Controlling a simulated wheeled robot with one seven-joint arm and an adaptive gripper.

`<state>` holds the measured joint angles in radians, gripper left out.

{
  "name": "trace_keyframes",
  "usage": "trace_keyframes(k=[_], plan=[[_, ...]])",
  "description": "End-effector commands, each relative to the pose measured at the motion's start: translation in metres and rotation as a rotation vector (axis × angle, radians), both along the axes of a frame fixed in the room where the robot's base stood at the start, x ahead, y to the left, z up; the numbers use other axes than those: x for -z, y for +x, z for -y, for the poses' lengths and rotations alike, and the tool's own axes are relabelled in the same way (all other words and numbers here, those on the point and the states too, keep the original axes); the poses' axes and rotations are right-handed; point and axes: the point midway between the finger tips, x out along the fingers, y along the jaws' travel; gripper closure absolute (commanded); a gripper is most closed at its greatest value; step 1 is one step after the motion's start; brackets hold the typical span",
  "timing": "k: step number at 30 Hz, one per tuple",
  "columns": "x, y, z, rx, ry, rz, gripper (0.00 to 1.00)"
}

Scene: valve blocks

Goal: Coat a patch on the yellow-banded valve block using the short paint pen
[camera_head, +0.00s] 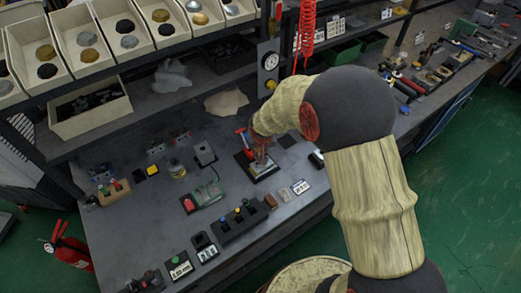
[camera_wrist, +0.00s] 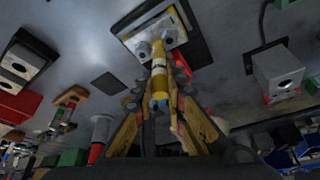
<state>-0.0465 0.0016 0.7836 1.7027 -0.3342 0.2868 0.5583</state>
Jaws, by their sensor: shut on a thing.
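My gripper (camera_wrist: 160,108) is shut on a short yellow paint pen (camera_wrist: 158,84) with a pale label band. The pen points away from the wrist, its far end at or very near a pale block with yellow edging (camera_wrist: 144,21), taken as the yellow-banded valve block. I cannot tell whether the pen touches it. The block has round grey fittings and sits on a dark mat. In the head view my gripper (camera_head: 262,146) is above the dark mat (camera_head: 245,174), and my arm and gripper hide most of the block and pen.
A grey block with a round port (camera_wrist: 277,72) stands to the right in the wrist view. A green circuit board (camera_head: 208,193) and a dark box with coloured knobs (camera_head: 240,222) lie nearby in the head view. A shelf with bins (camera_head: 75,108) stands behind.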

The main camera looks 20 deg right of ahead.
Motion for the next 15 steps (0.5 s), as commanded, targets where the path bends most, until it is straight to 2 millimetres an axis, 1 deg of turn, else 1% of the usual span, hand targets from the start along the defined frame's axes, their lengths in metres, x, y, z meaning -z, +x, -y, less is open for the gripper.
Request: trace_keyframes(k=[15], plan=[[0.0,-0.013,0.004,0.0,0.0,-0.001,1.0]])
